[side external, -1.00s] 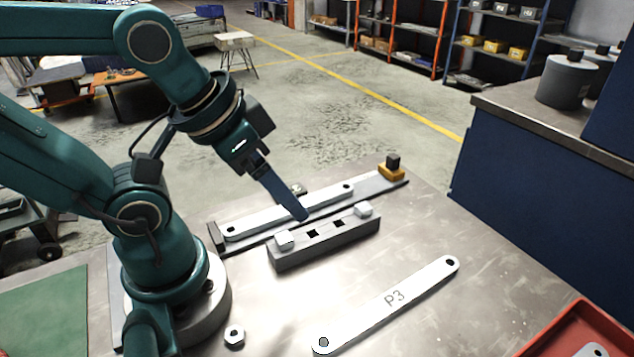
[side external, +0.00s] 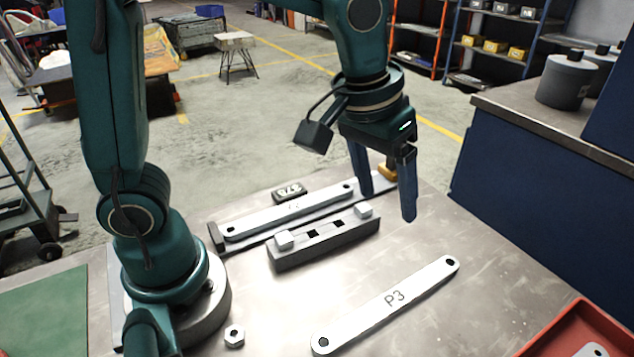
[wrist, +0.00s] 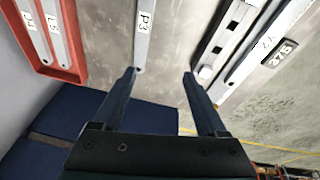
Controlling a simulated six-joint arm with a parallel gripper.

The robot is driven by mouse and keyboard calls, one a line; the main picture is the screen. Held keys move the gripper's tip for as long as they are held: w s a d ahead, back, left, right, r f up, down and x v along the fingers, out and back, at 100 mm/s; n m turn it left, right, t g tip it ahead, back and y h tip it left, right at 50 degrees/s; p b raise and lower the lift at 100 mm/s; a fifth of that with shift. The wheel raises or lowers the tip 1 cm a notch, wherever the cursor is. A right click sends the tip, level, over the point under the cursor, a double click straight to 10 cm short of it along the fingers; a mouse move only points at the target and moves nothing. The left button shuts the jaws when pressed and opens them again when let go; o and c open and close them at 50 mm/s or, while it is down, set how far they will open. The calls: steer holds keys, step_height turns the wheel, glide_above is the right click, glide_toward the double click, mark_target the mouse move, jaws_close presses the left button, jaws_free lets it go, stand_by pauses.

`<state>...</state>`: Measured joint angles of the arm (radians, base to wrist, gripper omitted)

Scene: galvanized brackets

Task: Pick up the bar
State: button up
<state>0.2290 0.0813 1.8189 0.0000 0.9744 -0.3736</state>
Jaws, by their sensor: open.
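A flat grey bar marked P3 (side external: 388,303) lies flat on the metal table, with a round hole at each end; it also shows in the wrist view (wrist: 143,40). A second, similar bar (side external: 290,211) lies in a long fixture behind the grey block. My gripper (side external: 388,203) is open and empty, pointing down above the far right of the table, beyond the P3 bar's far end. In the wrist view, my gripper's fingertips (wrist: 160,74) are wide apart, with the P3 bar's near end close to the left fingertip in the picture. Exact height is unclear.
A grey block (side external: 325,246) with two light pads stands between the bars. A hex nut (side external: 234,336) lies near my base. A red tray (side external: 560,335) at front right holds more bars, seen in the wrist view (wrist: 82,40).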

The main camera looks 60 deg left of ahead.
steer(key=g, duration=0.2)
glide_above(395, 298)
steer(key=w+a, duration=0.1)
step_height(395, 298, down, 6)
steer(key=f, duration=0.2)
steer(key=f+m, duration=0.1)
steer(key=s+d+f+g, duration=0.1)
steer(key=shift+y, duration=0.3)
steer(key=shift+f, duration=2.45)
jaws_close()
